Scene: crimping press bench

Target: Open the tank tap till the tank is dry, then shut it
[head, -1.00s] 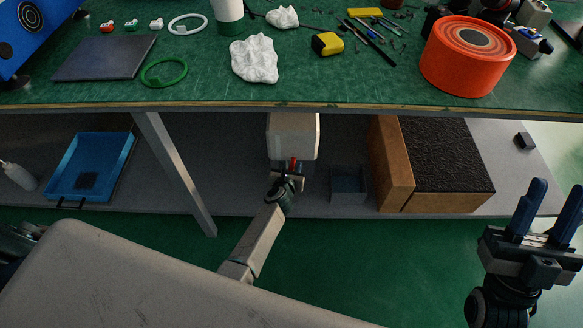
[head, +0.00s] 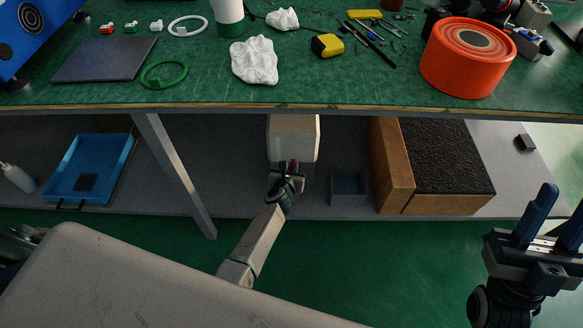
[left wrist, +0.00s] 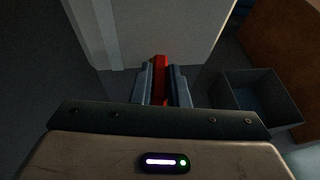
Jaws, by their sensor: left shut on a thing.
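The white tank (head: 293,137) stands on the shelf under the bench, and it also fills the top of the left wrist view (left wrist: 150,25). The red tap handle (left wrist: 160,75) is at the tank's front, low down. My left gripper (left wrist: 160,88) is shut on the red handle, with one finger on each side of it. In the head view the left gripper (head: 291,172) mostly covers the tap. The tap's spout and the water are hidden. My right gripper (head: 556,222) is open and empty at the right, away from the tank, in front of the bench.
A grey open box (head: 348,183) stands just right of the tank. Further right is a brown crate with a dark textured top (head: 445,155). A blue tray (head: 90,165) and a white bottle (head: 18,177) are at the left. A bench leg (head: 175,175) stands left of my arm.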

